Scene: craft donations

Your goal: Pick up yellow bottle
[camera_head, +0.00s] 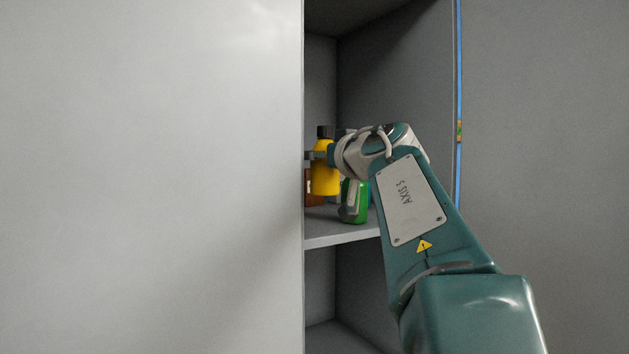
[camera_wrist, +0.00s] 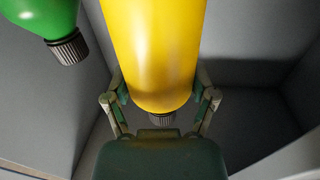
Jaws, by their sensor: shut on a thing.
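The yellow bottle (camera_head: 325,173) with a dark cap is upright inside the cabinet in the head view. Its bottom edge appears above the shelf surface. My gripper (camera_head: 322,154) reaches in from the right and is shut on its upper part. In the wrist view the yellow bottle (camera_wrist: 155,45) fills the upper middle, its dark cap toward the bottom of the picture. The fingers of my gripper (camera_wrist: 160,98) are on either side of it.
A green bottle (camera_head: 354,203) stands on the shelf (camera_head: 345,235), just right of the yellow one; it also shows in the wrist view (camera_wrist: 45,15). Cabinet walls (camera_head: 395,90) and a large pale panel (camera_head: 150,180) flank the opening.

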